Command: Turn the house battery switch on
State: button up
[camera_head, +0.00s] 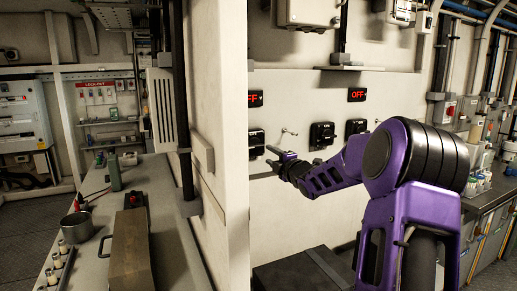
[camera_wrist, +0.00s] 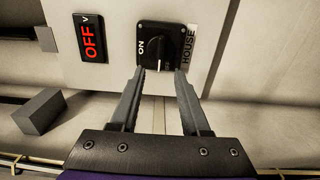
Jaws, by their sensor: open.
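The house battery switch (camera_wrist: 166,46) is a black rotary switch on a pale panel, with "HOUSE" printed beside it and "ON" on its face. Its black knob (camera_wrist: 155,47) has a light mark toward the bottom of the wrist view. A display (camera_wrist: 90,38) beside it reads "OFF" in red. My gripper (camera_wrist: 160,70) is open and empty, its fingertips around the near edge of the switch, apart from the knob as far as shows. In the head view my gripper (camera_head: 272,157) is close to the leftmost black switch (camera_head: 256,141), partly hidden by the wall edge.
Two more black switches, a middle one (camera_head: 321,135) and a right one (camera_head: 356,127), sit on the same panel. A small grey block (camera_wrist: 38,111) juts out at lower left in the wrist view. A white wall edge (camera_head: 232,150) stands left of my arm.

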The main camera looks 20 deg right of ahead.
aim_at(257, 147)
jog(key=w, duration=0.5)
jog(key=w+p, duration=0.1)
jog(key=w, duration=0.4)
jog(key=shift+a, duration=0.2)
jog(key=shift+c, duration=0.3)
grip_shut()
